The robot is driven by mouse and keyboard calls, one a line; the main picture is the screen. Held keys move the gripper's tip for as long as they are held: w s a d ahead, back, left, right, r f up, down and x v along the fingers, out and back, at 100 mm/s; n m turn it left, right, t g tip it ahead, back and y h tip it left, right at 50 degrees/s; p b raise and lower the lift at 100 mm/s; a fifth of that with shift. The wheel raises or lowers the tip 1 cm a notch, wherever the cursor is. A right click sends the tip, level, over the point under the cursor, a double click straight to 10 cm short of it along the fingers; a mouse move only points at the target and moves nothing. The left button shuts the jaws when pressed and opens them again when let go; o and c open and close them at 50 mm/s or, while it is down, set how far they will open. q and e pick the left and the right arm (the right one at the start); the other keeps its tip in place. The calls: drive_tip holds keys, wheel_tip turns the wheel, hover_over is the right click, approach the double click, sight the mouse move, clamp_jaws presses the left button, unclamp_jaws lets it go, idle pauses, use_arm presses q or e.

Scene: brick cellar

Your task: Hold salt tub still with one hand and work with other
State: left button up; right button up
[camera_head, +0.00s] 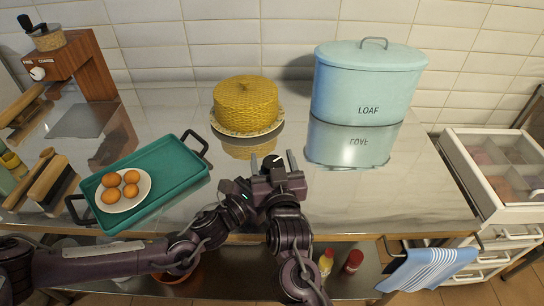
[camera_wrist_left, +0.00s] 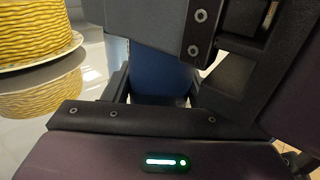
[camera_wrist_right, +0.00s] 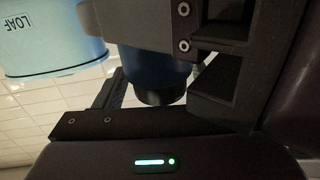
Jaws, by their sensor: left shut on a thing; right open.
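The salt tub is blue with a dark cap, and my grippers hide most of it in the head view; a dark round top (camera_head: 272,161) between them seems to be its cap. In the left wrist view its blue body (camera_wrist_left: 160,75) sits between the fingers of my left gripper (camera_head: 246,185), which is shut on it. In the right wrist view the blue tub (camera_wrist_right: 155,66) and its dark cap show beyond my right gripper (camera_head: 280,168). That gripper is open, with its fingers close around or beside the cap; contact cannot be told.
A yellow woven cake-like dome (camera_head: 246,103) on a plate and a pale blue LOAF bin (camera_head: 367,85) stand behind. A teal tray (camera_head: 172,171) with a plate of eggs lies left. A wooden grinder (camera_head: 78,62) stands far left. The counter (camera_head: 400,205) is clear at right.

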drive_tip(key=shift+w+a, duration=0.1)
drive_tip(key=shift+w, duration=0.55)
drive_tip(key=c, duration=1)
